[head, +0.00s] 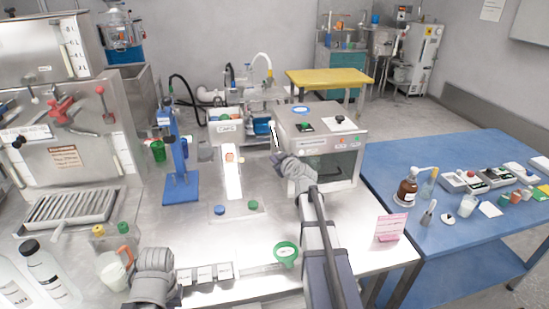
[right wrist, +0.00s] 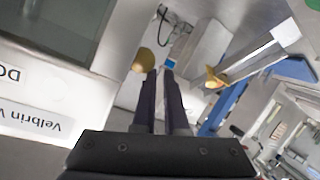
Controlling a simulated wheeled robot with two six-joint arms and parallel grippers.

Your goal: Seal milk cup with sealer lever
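My right gripper (head: 275,136) is beside the left side of the steel box with a dark window (head: 325,150). In the right wrist view its two dark fingers (right wrist: 160,70) stand a narrow gap apart with nothing between them. A yellowish round knob (right wrist: 145,61), perhaps the lever's end, shows by the left fingertip; I cannot tell whether they touch. My left gripper (head: 155,262) is low at the left, beside a whitish jug with an orange handle (head: 113,272); its fingers are not clear. I cannot tell for certain which vessel is the milk cup.
A blue stand (head: 181,165) and a white upright unit (head: 232,170) stand left of the box, with blue and green knobs in front. A green ring-shaped item (head: 286,253) lies near the front edge. Bottles (head: 45,270) stand at lower left. A blue table (head: 450,160) is at right.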

